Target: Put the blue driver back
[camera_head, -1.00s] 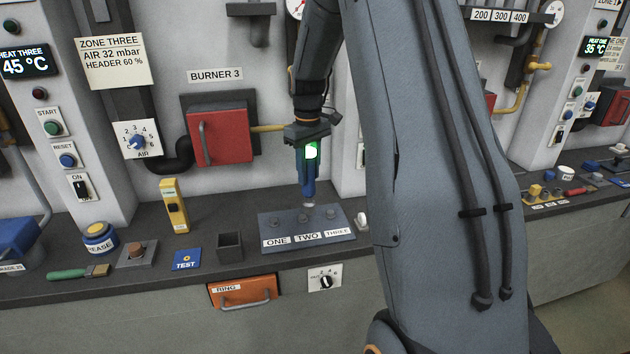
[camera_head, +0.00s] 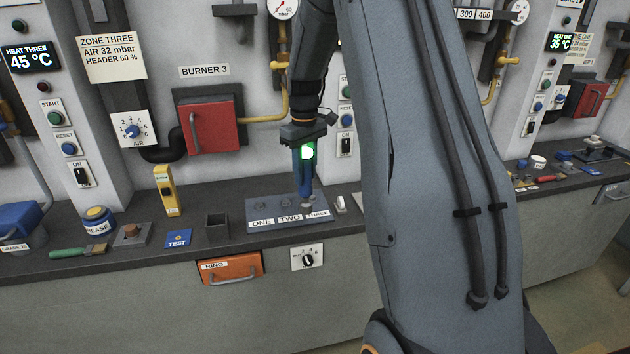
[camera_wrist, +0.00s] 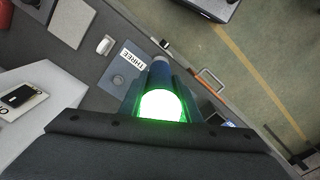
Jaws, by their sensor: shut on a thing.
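My gripper (camera_head: 304,172) points down over the right part of the tool plate in the head view. It is shut on the blue driver (camera_wrist: 158,70), which hangs upright, its grey lower end close to the plate. A bright green-white glow hides part of the grip in both views. The blue-grey plate (camera_head: 268,230) has labels ONE, TWO and THREE along its front, with a round seat behind each. In the wrist view, the THREE label (camera_wrist: 132,60) and one seat (camera_wrist: 118,80) show beside the driver. I cannot tell whether the driver touches the plate.
A dark square cup (camera_head: 216,227) and a blue TEST block (camera_head: 178,239) stand left of the plate. A yellow meter (camera_head: 166,190) stands farther left. An orange RING drawer (camera_head: 229,268) is below the bench edge.

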